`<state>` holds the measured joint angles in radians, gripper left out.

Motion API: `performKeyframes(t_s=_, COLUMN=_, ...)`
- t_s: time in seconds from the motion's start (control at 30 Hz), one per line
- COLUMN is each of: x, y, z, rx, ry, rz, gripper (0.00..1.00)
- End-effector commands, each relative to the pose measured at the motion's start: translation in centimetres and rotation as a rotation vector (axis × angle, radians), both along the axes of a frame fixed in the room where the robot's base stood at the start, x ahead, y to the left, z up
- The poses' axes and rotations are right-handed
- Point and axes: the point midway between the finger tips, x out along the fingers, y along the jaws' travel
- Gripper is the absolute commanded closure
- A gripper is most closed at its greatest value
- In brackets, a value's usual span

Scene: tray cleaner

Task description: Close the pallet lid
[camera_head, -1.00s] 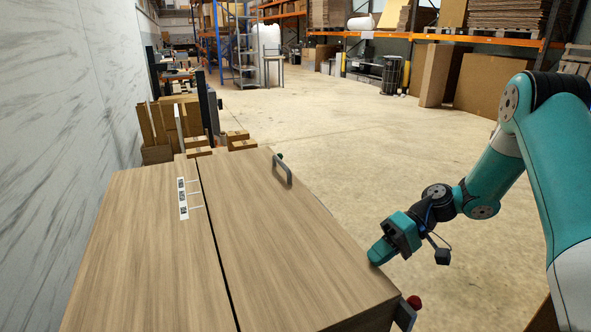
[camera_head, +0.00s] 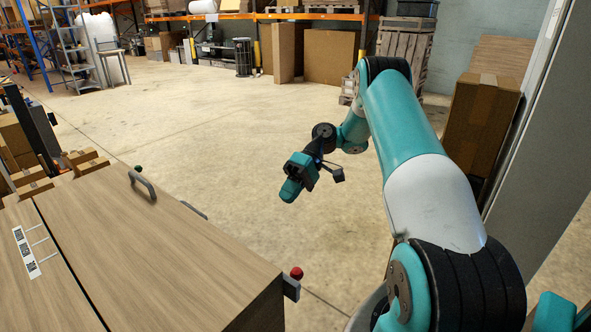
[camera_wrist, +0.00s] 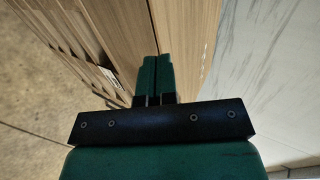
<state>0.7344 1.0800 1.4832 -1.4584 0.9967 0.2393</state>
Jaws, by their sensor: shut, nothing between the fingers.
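The pallet lid (camera_head: 160,255) is a wood-grain panel on top of a low box at lower left in the head view. It lies flat, with a narrow dark seam between it and a second wood panel (camera_head: 18,290) on its left. A grey handle (camera_head: 142,184) stands at its far end. My gripper (camera_head: 289,192) is shut and empty, to the right of the box over the floor, apart from the lid. In the wrist view my shut fingers (camera_wrist: 155,76) point toward a wood-grain surface (camera_wrist: 187,30); they show no contact with it.
A red knob (camera_head: 296,272) sits at the box's near right corner. Cardboard boxes (camera_head: 85,160) stand behind the box. Open concrete floor (camera_head: 230,140) lies beyond my gripper. A tall carton (camera_head: 482,125) and a grey panel (camera_head: 545,140) stand at right.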

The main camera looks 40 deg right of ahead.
Motion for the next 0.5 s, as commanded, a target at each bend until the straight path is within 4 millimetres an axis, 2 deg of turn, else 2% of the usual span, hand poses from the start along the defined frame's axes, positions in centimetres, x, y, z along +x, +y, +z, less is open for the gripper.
performKeyframes(t_s=0.03, x=0.0, y=-0.4, z=1.2, rx=0.002, ry=0.001, rz=0.000, gripper=1.00)
performKeyframes(t_s=0.5, x=0.4, y=-2.4, z=2.0, rx=0.003, ry=-0.002, rz=0.002, gripper=1.00)
